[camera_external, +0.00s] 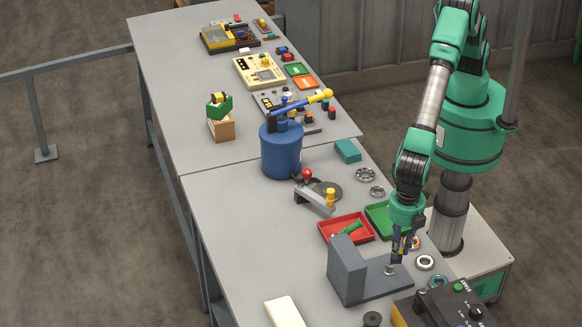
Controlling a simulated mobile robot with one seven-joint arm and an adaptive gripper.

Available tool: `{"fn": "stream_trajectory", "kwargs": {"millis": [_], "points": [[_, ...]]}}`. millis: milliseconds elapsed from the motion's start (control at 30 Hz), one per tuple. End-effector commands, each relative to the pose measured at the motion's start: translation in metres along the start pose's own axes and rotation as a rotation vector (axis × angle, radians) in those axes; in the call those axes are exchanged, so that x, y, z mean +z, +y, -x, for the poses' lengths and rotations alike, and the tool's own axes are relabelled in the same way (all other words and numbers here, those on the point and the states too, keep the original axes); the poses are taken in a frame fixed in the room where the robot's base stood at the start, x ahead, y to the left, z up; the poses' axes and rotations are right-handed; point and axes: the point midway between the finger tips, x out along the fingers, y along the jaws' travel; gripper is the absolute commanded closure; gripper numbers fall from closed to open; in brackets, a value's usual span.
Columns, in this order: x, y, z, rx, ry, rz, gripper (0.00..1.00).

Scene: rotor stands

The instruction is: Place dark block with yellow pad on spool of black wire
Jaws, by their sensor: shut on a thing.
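My gripper (399,246) points down over the right end of the grey L-shaped stand, just above a small metal knob (389,269) on its base. It is shut on a small dark thing (396,259), which looks like the dark block; the fingers cover most of it. A bit of yellow shows at the fingers, but I cannot make out the pad clearly. A small dark round spool (372,319), apparently the black wire spool, stands at the bottom edge of the picture, below and left of my gripper, partly cut off.
The grey stand (347,270) rises left of my gripper. A red tray (325,230) and a green tray (377,222) lie behind it. Metal rings (425,263) lie to the right. A control box (447,305) is at lower right. The table's left side is mostly clear.

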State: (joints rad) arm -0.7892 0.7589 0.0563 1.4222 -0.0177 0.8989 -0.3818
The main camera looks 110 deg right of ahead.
Motion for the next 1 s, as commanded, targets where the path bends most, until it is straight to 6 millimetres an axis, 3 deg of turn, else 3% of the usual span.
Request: {"fn": "stream_trajectory", "kwargs": {"millis": [100,233,733,1000], "points": [[0.000,-0.001,-0.021,0.000,-0.001,0.000,1.00],[0.000,-0.001,-0.032,0.000,0.000,-0.001,1.00],[-0.002,0.000,-0.034,0.000,0.001,-0.001,1.00],[-0.022,0.009,-0.037,0.000,0.000,-0.001,1.00]]}}
